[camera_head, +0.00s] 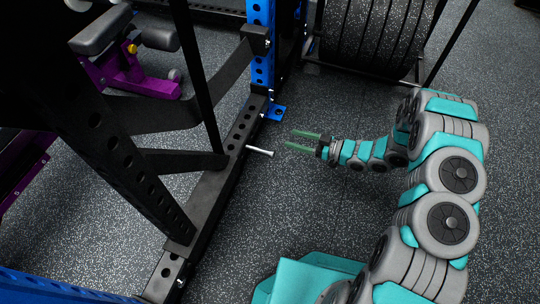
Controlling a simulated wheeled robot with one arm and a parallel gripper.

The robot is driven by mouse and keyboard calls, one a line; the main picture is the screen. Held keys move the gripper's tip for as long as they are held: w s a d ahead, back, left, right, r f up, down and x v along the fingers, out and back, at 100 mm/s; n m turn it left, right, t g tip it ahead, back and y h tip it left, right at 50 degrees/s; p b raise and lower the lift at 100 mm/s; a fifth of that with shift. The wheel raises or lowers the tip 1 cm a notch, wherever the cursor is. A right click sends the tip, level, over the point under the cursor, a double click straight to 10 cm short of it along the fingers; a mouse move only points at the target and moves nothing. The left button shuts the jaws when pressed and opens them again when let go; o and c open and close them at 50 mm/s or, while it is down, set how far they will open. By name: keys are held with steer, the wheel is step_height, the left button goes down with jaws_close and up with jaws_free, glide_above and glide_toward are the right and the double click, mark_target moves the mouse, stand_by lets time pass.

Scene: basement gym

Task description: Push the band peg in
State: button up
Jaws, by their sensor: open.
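The band peg (260,150) is a short light-grey rod with a wider end. It sticks out to the right from the black lower beam (214,190) of the rack, close to the floor. My gripper (303,140) is to the right of the peg, its two thin green fingers pointing left toward it. The fingers are apart with nothing between them, and a small gap separates them from the peg's outer end. The peg's other end is hidden in the beam.
A blue upright (262,50) with a blue foot (276,113) stands behind the peg. Black weight plates (370,35) are stored at the back. A purple-framed bench (125,75) is at the upper left.

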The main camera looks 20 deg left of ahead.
steer(key=s+a+g+y, duration=0.1)
steer(key=s+y, duration=0.1)
steer(key=s, duration=0.1)
steer(key=b, duration=0.2)
glide_toward(270, 154)
steer(key=a, duration=0.2)
steer(key=w+a+f, duration=0.1)
steer(key=a, duration=0.5)
steer(key=shift+w+a+r, duration=0.1)
steer(key=shift+w+r, duration=0.05)
steer(key=shift+w, duration=0.05)
steer(key=shift+w+a, duration=0.15)
steer(key=shift+a, duration=0.85)
jaws_close()
